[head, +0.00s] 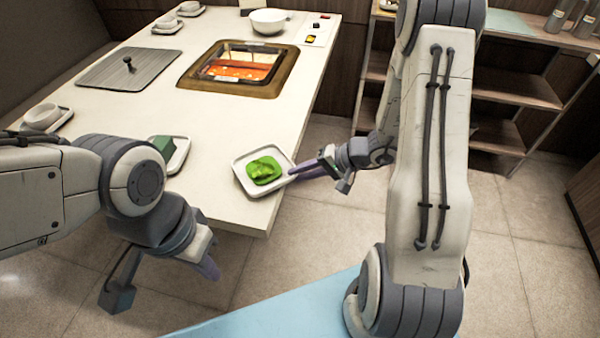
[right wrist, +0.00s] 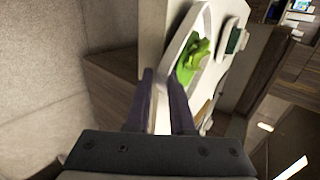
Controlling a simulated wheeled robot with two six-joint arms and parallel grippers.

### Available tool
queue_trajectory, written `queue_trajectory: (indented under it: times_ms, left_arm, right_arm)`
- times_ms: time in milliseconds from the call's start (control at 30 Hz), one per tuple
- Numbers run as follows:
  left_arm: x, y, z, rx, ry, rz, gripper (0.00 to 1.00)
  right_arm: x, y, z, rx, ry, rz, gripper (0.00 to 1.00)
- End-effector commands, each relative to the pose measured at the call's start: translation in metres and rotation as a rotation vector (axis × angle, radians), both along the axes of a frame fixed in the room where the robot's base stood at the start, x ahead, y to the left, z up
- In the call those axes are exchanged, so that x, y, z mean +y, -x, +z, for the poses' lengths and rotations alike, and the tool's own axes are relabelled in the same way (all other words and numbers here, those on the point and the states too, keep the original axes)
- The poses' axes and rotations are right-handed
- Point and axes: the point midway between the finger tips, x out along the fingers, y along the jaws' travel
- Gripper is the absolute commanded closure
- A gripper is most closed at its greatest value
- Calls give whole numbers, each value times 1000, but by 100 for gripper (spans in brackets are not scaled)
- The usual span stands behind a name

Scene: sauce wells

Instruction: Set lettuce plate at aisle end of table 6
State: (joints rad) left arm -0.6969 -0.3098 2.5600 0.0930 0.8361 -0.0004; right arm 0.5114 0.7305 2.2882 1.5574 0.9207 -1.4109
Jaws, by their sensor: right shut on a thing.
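The lettuce plate (head: 242,165) is a white, rounded square plate with green leaves (head: 263,169) on it. It is at the near right corner of the white table (head: 225,206); I cannot tell whether it rests fully on the top. My right gripper (head: 300,170) reaches in from the right and is shut on the plate's right rim. In the right wrist view, the plate (right wrist: 170,62) runs down between the two fingers (right wrist: 162,98). My left gripper (head: 208,268) hangs empty-looking in front of the table, pointing down; its finger gap is hidden.
Another plate with a green block (head: 162,144) stands left of the lettuce plate, partly behind my left arm. A hot pot (head: 238,68) is set in the table, beside a grey slatted cover (head: 130,70). A white bowl (head: 268,20) stands farther back. Wooden shelves (head: 510,90) stand right.

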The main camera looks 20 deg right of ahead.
Motion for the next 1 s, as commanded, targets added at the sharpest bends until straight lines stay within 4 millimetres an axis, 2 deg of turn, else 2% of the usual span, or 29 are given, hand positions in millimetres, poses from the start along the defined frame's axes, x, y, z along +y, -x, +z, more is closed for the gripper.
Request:
queue_trajectory:
  times_ms: [233,267,300,333,700,867,1000]
  left_arm:
    - [0,0,-4,0,0,0,100]
    - [0,0,-2,0,0,0,100]
    - [0,0,-2,0,0,0,100]
    - [0,0,-2,0,0,0,100]
    - [0,0,2,0,0,0,100]
    - [0,0,1,0,0,0,100]
    - [0,0,2,0,0,0,100]
  right_arm:
    - [0,-1,-2,-2,-1,0,100]
    - [0,0,-1,-1,0,1,67]
    - [0,0,-1,-1,0,1,52]
    - [0,0,-1,-1,0,1,49]
    - [0,0,3,-1,0,1,49]
    - [-17,9,16,-4,2,-4,49]
    - [-38,24,35,-4,3,-5,49]
